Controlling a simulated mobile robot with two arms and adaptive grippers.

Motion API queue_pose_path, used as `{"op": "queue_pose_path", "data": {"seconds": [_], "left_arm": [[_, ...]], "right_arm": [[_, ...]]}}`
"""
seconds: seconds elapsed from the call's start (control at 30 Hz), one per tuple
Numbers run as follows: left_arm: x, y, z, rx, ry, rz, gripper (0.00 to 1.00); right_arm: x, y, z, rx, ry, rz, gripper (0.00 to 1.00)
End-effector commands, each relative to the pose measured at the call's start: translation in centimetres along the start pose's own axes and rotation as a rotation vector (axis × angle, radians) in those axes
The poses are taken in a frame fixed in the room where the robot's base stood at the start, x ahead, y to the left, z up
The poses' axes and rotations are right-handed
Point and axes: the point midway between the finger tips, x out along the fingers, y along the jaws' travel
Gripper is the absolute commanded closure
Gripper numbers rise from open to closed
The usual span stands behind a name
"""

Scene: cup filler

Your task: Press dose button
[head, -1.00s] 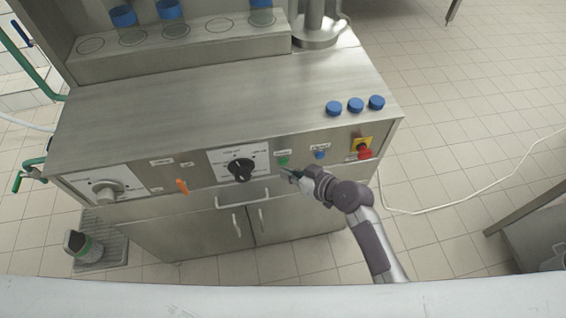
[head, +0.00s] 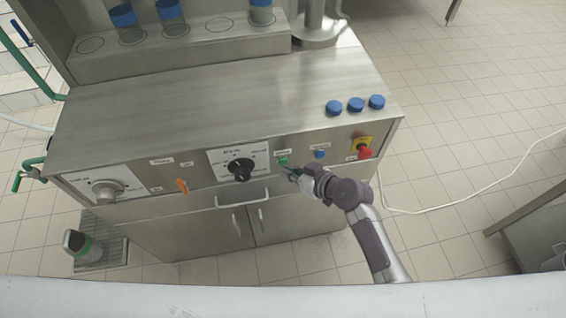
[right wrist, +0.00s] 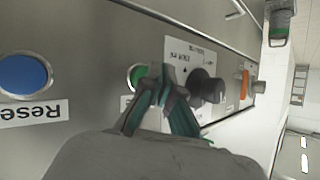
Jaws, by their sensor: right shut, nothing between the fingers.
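The control panel on the front of the steel machine has a green button (head: 283,161) and, to its right, a blue button (head: 320,154). In the right wrist view the blue button (right wrist: 24,75) has a label reading "Reset". The green button (right wrist: 137,76) is partly covered there by my fingers, and its label is mostly hidden. I cannot read the word dose on either label. My right gripper (head: 288,169) is shut and empty, with its tips right by the green button. I cannot tell whether they touch it. My left gripper is not in view.
A black knob (head: 240,169), an orange lever (head: 182,187) and a grey knob (head: 107,190) lie left along the panel. A red emergency stop (head: 364,152) is at its right end.

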Motion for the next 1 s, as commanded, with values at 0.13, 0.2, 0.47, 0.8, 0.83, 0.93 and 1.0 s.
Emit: {"op": "queue_pose_path", "data": {"seconds": [0.13, 0.2, 0.47, 0.8, 0.83, 0.93, 1.0], "left_arm": [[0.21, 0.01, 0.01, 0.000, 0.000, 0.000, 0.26], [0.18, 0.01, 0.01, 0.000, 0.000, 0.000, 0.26], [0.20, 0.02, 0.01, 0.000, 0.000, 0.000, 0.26], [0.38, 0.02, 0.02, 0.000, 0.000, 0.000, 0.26], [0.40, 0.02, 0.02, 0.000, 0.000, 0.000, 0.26], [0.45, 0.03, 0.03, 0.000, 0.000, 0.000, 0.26], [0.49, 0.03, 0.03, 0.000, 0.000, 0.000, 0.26]], "right_arm": [[0.29, 0.23, -0.16, -0.001, 0.000, 0.001, 1.00], [0.28, 0.21, -0.18, 0.000, 0.000, 0.000, 1.00], [0.30, 0.21, -0.19, 0.000, 0.000, 0.000, 1.00], [0.58, 0.40, -0.40, 0.000, 0.000, 0.000, 1.00], [0.61, 0.42, -0.43, 0.000, 0.000, 0.000, 1.00], [0.69, 0.47, -0.50, -0.001, 0.000, 0.000, 1.00], [0.76, 0.51, -0.54, -0.001, 0.001, 0.000, 1.00]]}}
